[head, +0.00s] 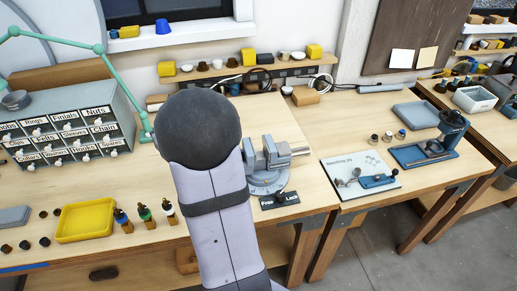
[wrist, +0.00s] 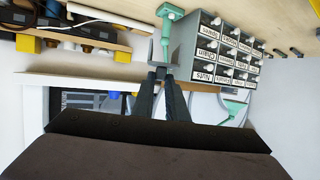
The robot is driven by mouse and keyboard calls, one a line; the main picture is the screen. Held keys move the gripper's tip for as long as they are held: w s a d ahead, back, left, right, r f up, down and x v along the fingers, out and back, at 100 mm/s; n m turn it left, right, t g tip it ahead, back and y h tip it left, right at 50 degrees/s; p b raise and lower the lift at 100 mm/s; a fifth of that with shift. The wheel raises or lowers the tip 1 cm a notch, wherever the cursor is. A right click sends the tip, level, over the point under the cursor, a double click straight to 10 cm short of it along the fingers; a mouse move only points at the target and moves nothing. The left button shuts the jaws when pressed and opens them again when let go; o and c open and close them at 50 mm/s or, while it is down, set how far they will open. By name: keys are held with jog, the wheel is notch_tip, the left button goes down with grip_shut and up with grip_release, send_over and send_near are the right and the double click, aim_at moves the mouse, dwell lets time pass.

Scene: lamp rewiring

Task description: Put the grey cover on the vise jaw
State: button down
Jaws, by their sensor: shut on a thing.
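The grey metal vise (head: 270,175) stands on the workbench, just right of my arm in the head view. Its jaws are at the top, and my arm stands close to its left side in the picture. In the wrist view my gripper (wrist: 161,74) has its two dark fingers close together, shut on a small grey piece (wrist: 159,70) at the tips, which looks like the grey cover. Most of that piece is hidden by the fingers. In the head view my gripper is hidden behind my arm. The vise does not show in the wrist view.
A drawer cabinet (head: 75,125) and a green lamp arm (head: 70,42) stand at the left. A yellow tray (head: 86,221) and several small bottles are in front. A dark plate (head: 280,199) lies before the vise. A white board (head: 360,174) and blue fixture (head: 425,154) are at right.

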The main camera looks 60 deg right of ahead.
jog(key=s+d+r+m+g+h, duration=0.1)
jog(key=s+d+r+m+h, duration=0.15)
jog(key=s+d, duration=0.95)
jog(key=r+m+g+h, duration=0.1)
jog(key=m+g+h, duration=0.1)
send_over(272, 148)
jog(key=shift+f, duration=5)
jog(key=shift+f+b, duration=0.15)
jog(key=shift+b, duration=0.15)
jog(key=shift+f, duration=0.1)
jog(key=c, duration=1.8)
grip_release()
jog(key=shift+o, duration=0.2)
